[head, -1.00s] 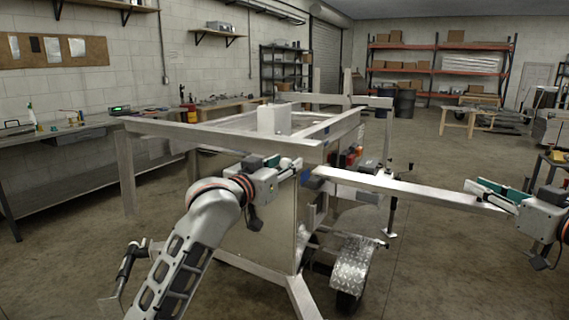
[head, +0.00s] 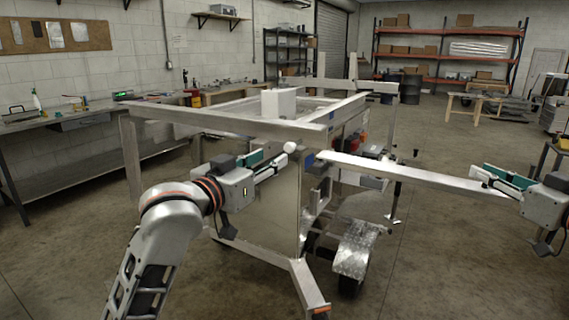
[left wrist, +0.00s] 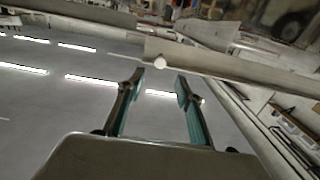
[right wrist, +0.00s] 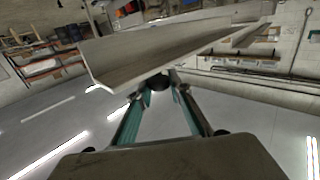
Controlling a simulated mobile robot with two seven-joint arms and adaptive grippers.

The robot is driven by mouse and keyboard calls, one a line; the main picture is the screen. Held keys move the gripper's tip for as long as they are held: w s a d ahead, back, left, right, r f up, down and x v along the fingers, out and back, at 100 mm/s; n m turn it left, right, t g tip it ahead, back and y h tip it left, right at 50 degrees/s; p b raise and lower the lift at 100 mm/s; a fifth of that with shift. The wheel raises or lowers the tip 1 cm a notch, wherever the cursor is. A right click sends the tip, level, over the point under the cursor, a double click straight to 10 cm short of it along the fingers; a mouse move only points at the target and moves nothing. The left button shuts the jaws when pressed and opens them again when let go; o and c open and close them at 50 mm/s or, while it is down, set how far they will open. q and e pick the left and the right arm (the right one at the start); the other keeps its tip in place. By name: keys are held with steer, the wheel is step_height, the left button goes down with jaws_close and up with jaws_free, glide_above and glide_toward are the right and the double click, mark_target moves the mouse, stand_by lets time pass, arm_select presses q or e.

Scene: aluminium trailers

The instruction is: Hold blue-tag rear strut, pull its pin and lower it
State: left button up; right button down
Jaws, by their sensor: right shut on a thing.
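The blue-tag rear strut (head: 420,174) is a long aluminium bar. It reaches from the trailer's near corner, by a blue tag (head: 309,159), nearly level out to the right. My right gripper (head: 488,181) is shut on its far end; the bar also crosses the right wrist view (right wrist: 150,58). A pin with a round white knob (head: 290,147) sits at the corner beside the blue tag. In the left wrist view the knob (left wrist: 160,63) shows just beyond and between the fingertips. My left gripper (head: 283,161) is open and empty, just left of the knob.
The trailer (head: 270,215) has an open top frame and a tread-plate fender (head: 356,248) over a wheel below the strut. A workbench (head: 60,130) runs along the left wall.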

steer(key=shift+r, duration=0.1)
arm_select(q)
steer(key=shift+v, duration=1.05)
